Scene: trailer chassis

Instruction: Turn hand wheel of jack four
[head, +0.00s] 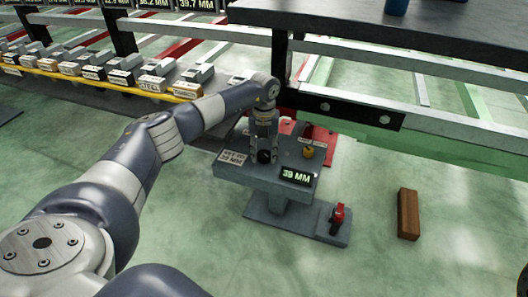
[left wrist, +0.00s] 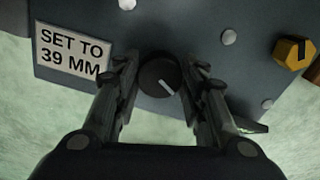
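The jack (head: 268,176) is a grey stand with a sloping top plate, a label reading "SET TO 39 MM" (head: 233,157) and a display reading "39 MM" (head: 297,177). Its hand wheel (left wrist: 159,78), a dark round knob with a white pointer line, sits on the plate and shows in the head view (head: 264,157). My left gripper (left wrist: 159,66) reaches down over it, one finger on each side, and looks closed on its sides. The pointer slants down to the right in the left wrist view. My right gripper is not in view.
A yellow knob (head: 308,152) sits on the same plate, right of the hand wheel. A red-handled part (head: 338,215) stands on the jack's foot. A brown wooden block (head: 408,214) lies on the floor. A dark tabletop (head: 420,30) and chassis rails (head: 440,120) are behind.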

